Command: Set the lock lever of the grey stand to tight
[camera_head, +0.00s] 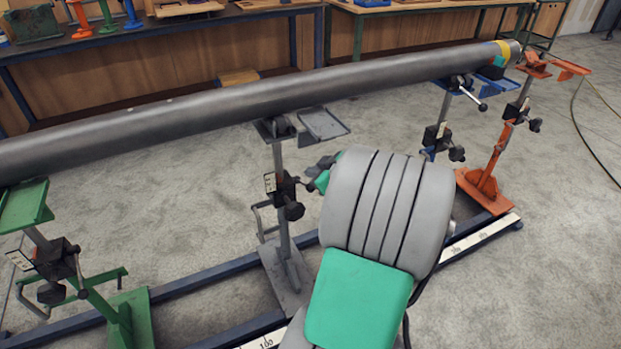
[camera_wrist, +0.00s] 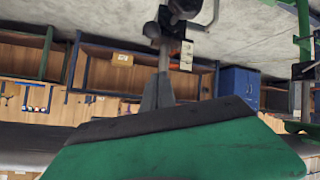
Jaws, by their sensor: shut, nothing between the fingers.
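The grey stand (camera_head: 279,160) stands on the blue rail under the pipe, its post carrying a dark clamp block with a black knob (camera_head: 294,211) and a scale plate. Its lock lever (camera_head: 307,186) juts from the right of the block, partly hidden by my gripper; its setting cannot be read. My gripper (camera_head: 319,173) is just right of the block, largely hidden behind my wrist. In the wrist view, which is upside down, my gripper (camera_wrist: 161,76) is shut and empty, its fingertips pointing towards the block and knob (camera_wrist: 173,42). Contact with the lever cannot be told.
The long grey pipe (camera_head: 200,108) runs overhead across the stands. A green stand (camera_head: 60,262) is at left; blue (camera_head: 438,130) and orange (camera_head: 500,150) stands are at right. Benches stand behind. Floor between the rail and the benches is clear.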

